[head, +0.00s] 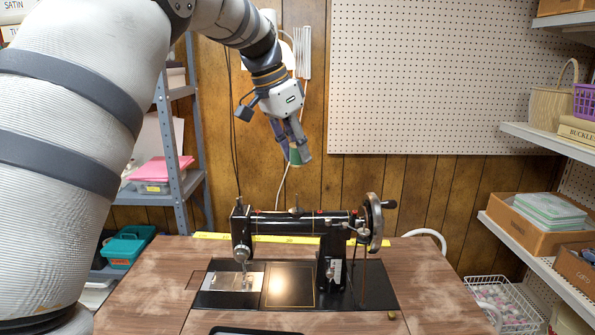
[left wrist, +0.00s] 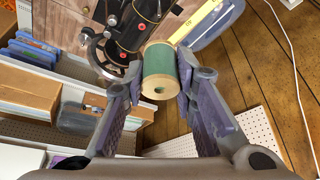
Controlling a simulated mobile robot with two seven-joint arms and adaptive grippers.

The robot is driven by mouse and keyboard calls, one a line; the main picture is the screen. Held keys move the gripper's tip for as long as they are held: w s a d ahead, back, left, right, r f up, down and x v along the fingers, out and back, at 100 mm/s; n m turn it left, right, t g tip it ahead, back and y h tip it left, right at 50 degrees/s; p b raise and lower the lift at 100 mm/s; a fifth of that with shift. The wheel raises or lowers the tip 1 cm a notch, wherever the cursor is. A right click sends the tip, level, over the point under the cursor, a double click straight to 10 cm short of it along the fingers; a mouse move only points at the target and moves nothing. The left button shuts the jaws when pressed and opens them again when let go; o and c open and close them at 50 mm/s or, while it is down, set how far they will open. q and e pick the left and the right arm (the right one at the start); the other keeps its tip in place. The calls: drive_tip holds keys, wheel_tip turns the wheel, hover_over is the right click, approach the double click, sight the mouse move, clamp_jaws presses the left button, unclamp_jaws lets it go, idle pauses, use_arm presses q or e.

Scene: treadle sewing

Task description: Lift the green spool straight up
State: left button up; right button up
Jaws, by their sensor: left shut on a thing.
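The green spool (head: 295,156) is held in my left gripper (head: 294,152), above the black sewing machine (head: 290,226) and apart from it. In the left wrist view the green spool (left wrist: 161,72) shows its green thread and a pale wooden end with a centre hole. The fingers of my left gripper (left wrist: 161,88) are shut on it from both sides. The sewing machine (left wrist: 135,25) shows beyond the spool in that view. My right gripper is in neither view.
The machine stands on a brown wooden table (head: 430,285) with a yellow tape measure (head: 285,239) behind it. A pegboard (head: 425,80) hangs on the wall behind. Shelves stand at left and right. The air around the spool is clear.

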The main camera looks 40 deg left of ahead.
use_arm(q)
drive_tip(key=shift+r, duration=2.5)
